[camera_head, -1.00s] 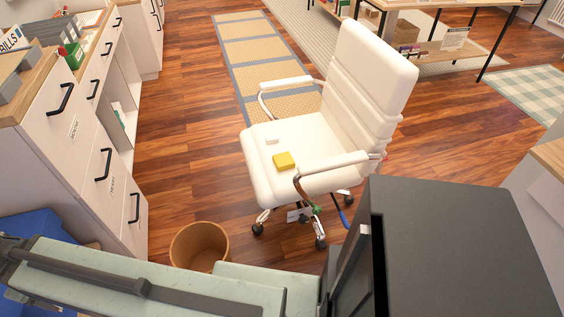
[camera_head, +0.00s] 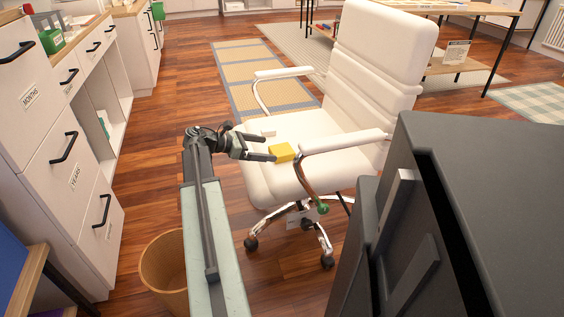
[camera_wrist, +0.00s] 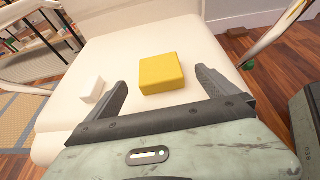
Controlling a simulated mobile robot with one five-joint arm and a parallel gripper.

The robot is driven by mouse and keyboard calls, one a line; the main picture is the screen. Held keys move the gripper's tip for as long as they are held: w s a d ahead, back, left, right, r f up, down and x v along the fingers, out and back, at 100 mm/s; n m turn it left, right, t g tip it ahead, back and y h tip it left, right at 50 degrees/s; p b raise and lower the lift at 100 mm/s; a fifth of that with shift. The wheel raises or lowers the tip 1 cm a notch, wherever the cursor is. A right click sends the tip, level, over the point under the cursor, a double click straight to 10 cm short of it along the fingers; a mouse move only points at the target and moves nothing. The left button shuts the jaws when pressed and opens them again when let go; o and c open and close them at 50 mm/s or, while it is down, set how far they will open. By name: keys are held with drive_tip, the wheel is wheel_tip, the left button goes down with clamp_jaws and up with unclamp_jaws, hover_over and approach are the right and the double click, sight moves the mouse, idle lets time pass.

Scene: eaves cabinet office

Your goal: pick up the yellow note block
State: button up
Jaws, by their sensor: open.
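The yellow note block (camera_head: 282,152) lies on the seat of the white office chair (camera_head: 262,182). In the wrist view the yellow note block (camera_wrist: 161,73) sits just ahead of my gripper, between the lines of its two fingers. My gripper (camera_head: 262,148) reaches in over the seat from the left, with its fingers pointing at the block. In the wrist view my gripper (camera_wrist: 162,92) is open, with nothing held between its fingers. Whether a finger touches the block cannot be told.
A small white block (camera_wrist: 91,90) lies on the seat left of the yellow one. The chair's near armrest (camera_head: 345,141) stands right of the block. A wastebasket (camera_head: 163,272) stands on the floor, and white drawers (camera_head: 60,150) line the left side.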

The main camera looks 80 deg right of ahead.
sight(280, 150)
drive_tip(key=b+x, duration=0.3)
drive_tip(key=x, duration=0.4)
drive_tip(key=shift+d+f, duration=0.1)
drive_tip(key=shift+f, duration=0.1)
drive_tip(key=shift+s+d, duration=0.1)
drive_tip(key=shift+s, duration=0.15)
drive_tip(key=shift+r, duration=0.1)
drive_tip(key=c, duration=1.5)
